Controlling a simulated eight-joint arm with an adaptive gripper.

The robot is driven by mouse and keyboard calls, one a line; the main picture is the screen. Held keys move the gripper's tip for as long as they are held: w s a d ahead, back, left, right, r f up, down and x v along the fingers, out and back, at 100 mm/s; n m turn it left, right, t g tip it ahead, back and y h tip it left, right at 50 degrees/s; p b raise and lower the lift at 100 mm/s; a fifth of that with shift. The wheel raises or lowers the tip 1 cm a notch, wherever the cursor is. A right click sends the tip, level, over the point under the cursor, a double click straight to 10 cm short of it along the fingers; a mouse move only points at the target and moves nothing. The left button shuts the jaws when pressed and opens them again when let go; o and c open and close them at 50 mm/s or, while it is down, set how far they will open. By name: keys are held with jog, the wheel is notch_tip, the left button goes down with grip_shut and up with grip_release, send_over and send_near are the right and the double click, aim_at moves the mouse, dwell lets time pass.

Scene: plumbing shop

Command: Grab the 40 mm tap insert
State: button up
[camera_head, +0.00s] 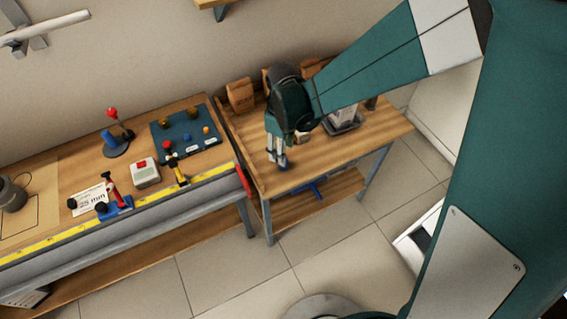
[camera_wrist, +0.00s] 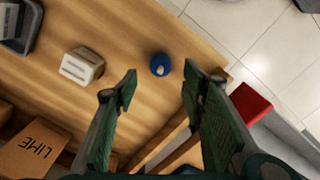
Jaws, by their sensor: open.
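My gripper (camera_head: 277,160) is open above the small wooden table (camera_head: 370,143). In the wrist view its two fingers (camera_wrist: 159,80) are spread and nothing is held between them. A small round blue piece (camera_wrist: 160,65) with a pale centre stands on the tabletop, seen from above. In that view it appears between the fingertips and slightly beyond them, apart from both. No size marking is legible on it, so I cannot tell whether it is the 40 mm tap insert. In the head view it is mostly hidden by my gripper.
A cream block (camera_wrist: 82,66) and a dark tray (camera_head: 345,126) stand nearby on the table. A box marked LIME (camera_wrist: 37,146) stands at its back. The left workbench holds a dark mat (camera_head: 190,140) with small parts and a "25 mm" card (camera_head: 89,200). A red bench end (camera_wrist: 251,104) adjoins.

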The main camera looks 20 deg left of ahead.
jog(key=shift+f, duration=1.15)
jog(key=shift+f, duration=0.15)
jog(key=shift+f+b, duration=0.75)
jog(key=shift+f, duration=1.7)
jog(key=c, duration=1)
